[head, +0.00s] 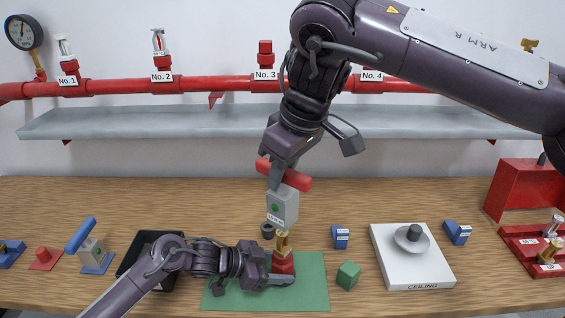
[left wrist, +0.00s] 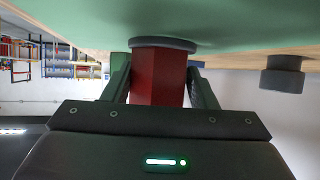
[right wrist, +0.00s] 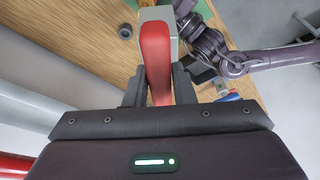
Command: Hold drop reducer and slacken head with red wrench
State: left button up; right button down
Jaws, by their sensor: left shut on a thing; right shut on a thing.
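The red drop reducer (head: 284,264) stands upright on the green mat (head: 312,290), with a brass head (head: 282,242) on top. My left gripper (head: 277,278) is shut on the reducer from the left; the left wrist view shows the red reducer (left wrist: 157,78) between both fingers. My right gripper (head: 276,180) is shut on the red handle (head: 297,179) of the red wrench, also seen in the right wrist view (right wrist: 156,60). The wrench's grey body (head: 283,207) hangs right above the head. I cannot tell whether it fits over the head or only hovers there.
A green block (head: 348,275) and a blue block (head: 340,237) stand right of the reducer. A dark ring (head: 267,230) lies behind it. The blue-handled wrench (head: 90,252) stands left, near a black tray (head: 133,262). The white ceiling plate (head: 415,268) lies right. A grey shelf (head: 220,121) spans the wall.

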jog(key=s, duration=1.3)
dwell(0.4)
jog(key=m+h, duration=0.1)
jog(key=m, duration=0.2)
jog(key=m+t, duration=0.1)
jog(key=m, duration=0.3)
jog(key=shift+h, duration=0.4)
pick_arm(q)
jog(key=o, duration=1.6)
jog(key=shift+o, duration=0.2)
